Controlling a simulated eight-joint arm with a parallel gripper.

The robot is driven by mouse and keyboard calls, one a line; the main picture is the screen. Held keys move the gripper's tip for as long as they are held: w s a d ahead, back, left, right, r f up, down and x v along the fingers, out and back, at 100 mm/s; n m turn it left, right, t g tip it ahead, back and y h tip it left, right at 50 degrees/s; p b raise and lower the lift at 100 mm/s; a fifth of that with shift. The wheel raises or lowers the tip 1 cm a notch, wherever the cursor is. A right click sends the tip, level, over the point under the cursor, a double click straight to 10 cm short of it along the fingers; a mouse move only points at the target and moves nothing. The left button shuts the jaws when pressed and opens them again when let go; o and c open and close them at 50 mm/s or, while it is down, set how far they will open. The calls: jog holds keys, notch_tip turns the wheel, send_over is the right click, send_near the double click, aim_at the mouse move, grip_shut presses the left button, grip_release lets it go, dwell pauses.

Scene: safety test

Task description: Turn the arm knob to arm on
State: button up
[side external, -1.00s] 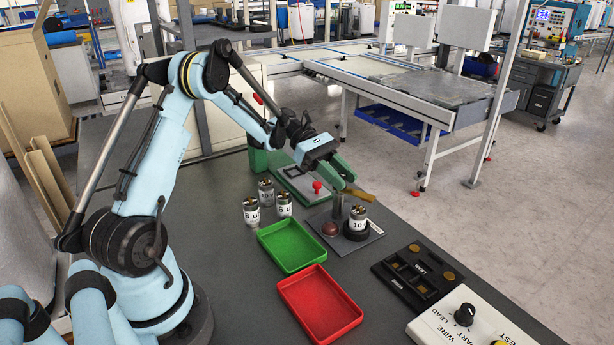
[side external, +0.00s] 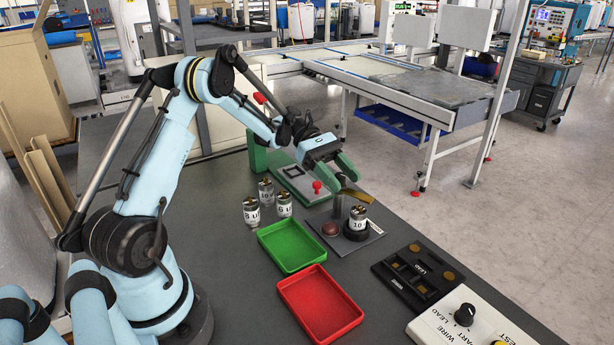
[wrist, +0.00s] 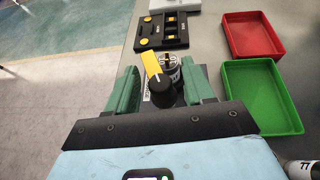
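The arm knob is a black knob with a yellow pointer (wrist: 152,66) in the wrist view. In the side view its yellow pointer (side external: 356,196) shows on a dark post (side external: 338,208), on a grey plate (side external: 372,235). A silver can marked 10 (side external: 357,218) stands in a black ring on that plate. My gripper (side external: 336,171) is just above the knob. In the wrist view its green fingers (wrist: 160,90) stand on both sides of the knob, with visible gaps. It is open and holds nothing. The lettering for the knob's positions is not readable.
A green tray (side external: 265,237) and a red tray (side external: 291,290) lie nearby. Several silver cans (side external: 251,210) stand behind the green tray. A black fixture (side external: 385,268) and a white box with a black knob (side external: 425,323) are at right. A red button (side external: 317,187) is behind the plate.

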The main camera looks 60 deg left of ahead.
jog(key=shift+r, duration=0.6)
notch_tip(320, 180, up, 3)
jog(key=shift+r, duration=0.1)
jog(key=s+d+r, duration=0.3)
jog(key=d+r, duration=0.3)
jog(key=d, duration=0.5)
jog(key=shift+s+r, duration=0.3)
jog(key=shift+s, duration=0.1)
jog(key=n+t+y, duration=0.3)
jog(key=n+t, duration=0.3)
jog(key=t, duration=0.1)
send_near(341, 175)
jog(key=x, duration=1)
jog(key=shift+a+f, duration=0.15)
